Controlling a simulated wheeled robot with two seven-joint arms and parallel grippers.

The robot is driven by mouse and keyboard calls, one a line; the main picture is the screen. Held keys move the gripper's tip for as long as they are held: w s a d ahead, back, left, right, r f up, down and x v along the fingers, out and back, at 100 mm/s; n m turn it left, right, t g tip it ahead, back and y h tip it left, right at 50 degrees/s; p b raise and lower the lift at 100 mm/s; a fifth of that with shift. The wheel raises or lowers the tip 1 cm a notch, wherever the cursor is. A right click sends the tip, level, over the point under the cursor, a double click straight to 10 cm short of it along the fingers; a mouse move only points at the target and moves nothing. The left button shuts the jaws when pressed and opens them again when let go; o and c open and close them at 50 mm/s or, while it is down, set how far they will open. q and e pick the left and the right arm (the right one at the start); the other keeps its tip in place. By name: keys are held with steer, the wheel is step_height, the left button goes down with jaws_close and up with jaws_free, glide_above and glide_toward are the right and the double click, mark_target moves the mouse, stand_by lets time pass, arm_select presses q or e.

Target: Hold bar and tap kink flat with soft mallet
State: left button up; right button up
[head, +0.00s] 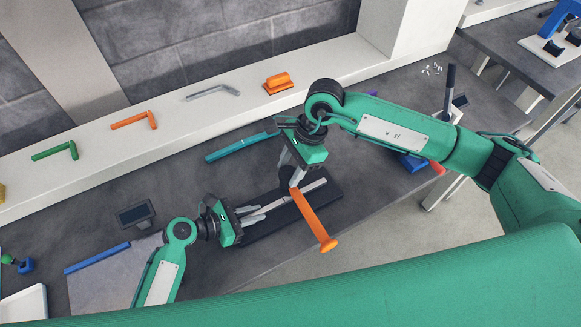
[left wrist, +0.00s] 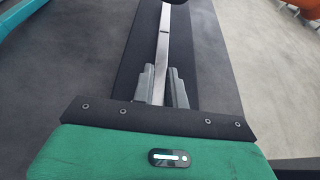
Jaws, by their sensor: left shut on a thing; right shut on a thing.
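The metal bar (head: 312,187) lies along a black pad (head: 335,191) on the bench. My left gripper (head: 258,213) is shut on the bar's near end. In the left wrist view the bar (left wrist: 162,45) runs from between the fingers (left wrist: 159,88) away over the black pad (left wrist: 201,60). I cannot make out a kink. My right gripper (head: 292,175) is shut on the orange mallet (head: 312,216) above the pad. The mallet slants down to the right across the bar, its flared end past the pad's edge. Whether it touches the bar is unclear.
A teal bar (head: 240,147) lies behind the pad. A blue bar (head: 97,257) and a small dark display (head: 136,214) are at left. Green (head: 55,151), orange (head: 134,120) and grey (head: 213,91) angled pieces and an orange block (head: 278,83) sit on the back ledge.

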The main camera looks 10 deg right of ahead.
stand_by(0.4)
steer(key=shift+r, duration=2.5)
arm_select(q)
steer(key=o, duration=1.1)
steer(key=c, duration=0.7)
steer(key=shift+v, duration=4)
